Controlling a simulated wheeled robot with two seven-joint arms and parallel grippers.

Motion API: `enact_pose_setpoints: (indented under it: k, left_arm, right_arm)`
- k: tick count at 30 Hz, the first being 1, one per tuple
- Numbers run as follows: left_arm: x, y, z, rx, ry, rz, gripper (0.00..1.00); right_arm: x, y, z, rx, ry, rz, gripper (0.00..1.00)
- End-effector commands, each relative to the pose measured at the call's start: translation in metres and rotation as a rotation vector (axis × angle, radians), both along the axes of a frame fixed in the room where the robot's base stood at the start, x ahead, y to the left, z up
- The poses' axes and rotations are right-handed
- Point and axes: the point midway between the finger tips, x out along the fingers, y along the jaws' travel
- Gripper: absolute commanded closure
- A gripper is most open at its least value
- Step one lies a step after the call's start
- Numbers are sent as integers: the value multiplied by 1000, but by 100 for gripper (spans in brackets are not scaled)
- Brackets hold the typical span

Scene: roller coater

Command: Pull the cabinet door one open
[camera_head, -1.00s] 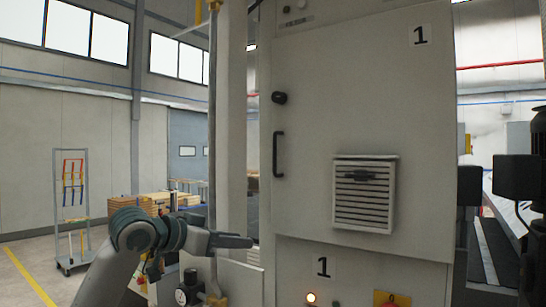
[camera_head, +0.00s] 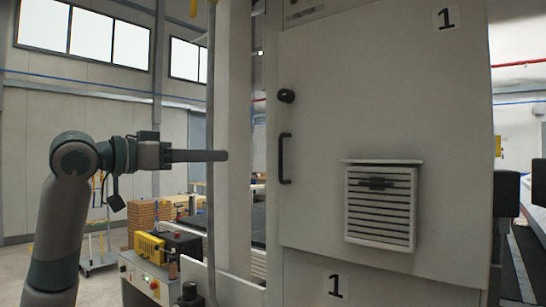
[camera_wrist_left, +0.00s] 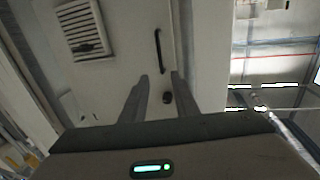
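Cabinet door one (camera_head: 330,120) is a large pale grey panel marked 1, and it looks shut. Its black bar handle (camera_head: 284,158) is upright at the left edge, with a round black knob (camera_head: 286,96) above it. My left gripper (camera_head: 222,156) is left of the handle at about its height in the head view, apart from it. In the left wrist view its two fingers (camera_wrist_left: 160,80) are spread with nothing between them; the handle (camera_wrist_left: 158,50) and knob (camera_wrist_left: 167,97) show beyond the fingertips. My right gripper is not in view.
A vent grille (camera_head: 380,207) juts from the door. A pale upright post (camera_head: 237,140) stands left of the cabinet. A yellow and black machine (camera_head: 160,246) and stacked boards (camera_head: 143,214) are at lower left.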

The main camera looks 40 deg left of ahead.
Motion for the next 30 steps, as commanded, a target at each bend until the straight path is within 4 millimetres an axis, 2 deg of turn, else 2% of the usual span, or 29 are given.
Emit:
enact_pose_setpoints:
  k: [5, 11, 30]
  left_arm:
    - [10, -3, 1, -1, 1, -2, 72]
    - [33, -10, 3, -1, 2, -3, 72]
    - [140, -41, 3, -2, 2, -3, 72]
  right_arm:
    - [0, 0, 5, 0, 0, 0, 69]
    - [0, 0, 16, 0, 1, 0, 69]
    - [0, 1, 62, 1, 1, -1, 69]
